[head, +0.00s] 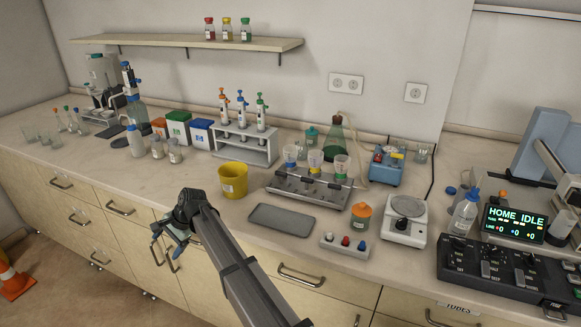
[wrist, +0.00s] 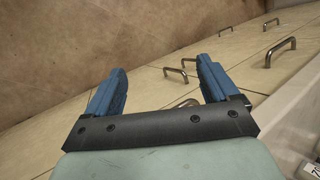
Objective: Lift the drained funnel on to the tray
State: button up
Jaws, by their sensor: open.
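Three clear cup-shaped funnels stand upright in a row on the grey manifold (head: 300,190) in the head view. They have a blue band (head: 290,157), a yellow band (head: 315,161) and a green band (head: 340,166). I cannot tell the liquid level in any of them. The flat grey tray (head: 283,220) lies on the counter in front of the manifold, and it looks empty. My gripper (head: 168,243) is off the counter's front edge, left of the tray and well away from the funnels. In the wrist view my gripper (wrist: 161,70) is open and empty, facing the drawers and floor.
A yellow bucket (head: 233,180) stands left of the manifold. An orange-lidded jar (head: 361,222), a white balance (head: 405,220) and a button box (head: 344,246) stand to the right of the tray. A flask (head: 336,140) and a blue pump (head: 386,167) stand behind the manifold.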

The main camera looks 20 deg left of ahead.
jog(key=w+a+r+m+t+y, duration=0.1)
jog(key=w+a+r, duration=0.3)
jog(key=r, duration=0.4)
jog(key=w+a+r+m+t+y, duration=0.1)
jog(key=w+a+r, duration=0.3)
jog(key=r, duration=0.5)
jog(key=w+r+m+t, duration=0.1)
jog(key=w+r, duration=0.4)
jog(key=r, duration=0.2)
jog(key=m+h, duration=0.7)
jog(key=m, duration=0.7)
send_near(290, 153)
jog(key=w+r, duration=0.1)
jog(key=w, duration=0.1)
jog(key=f, duration=0.4)
jog(key=a+f, duration=0.1)
jog(key=f, duration=0.3)
jog(key=a+f, duration=0.1)
jog(key=f, duration=0.3)
jog(key=shift+w+f, duration=0.25)
jog(key=shift+f, duration=0.1)
jog(key=c, duration=1.1)
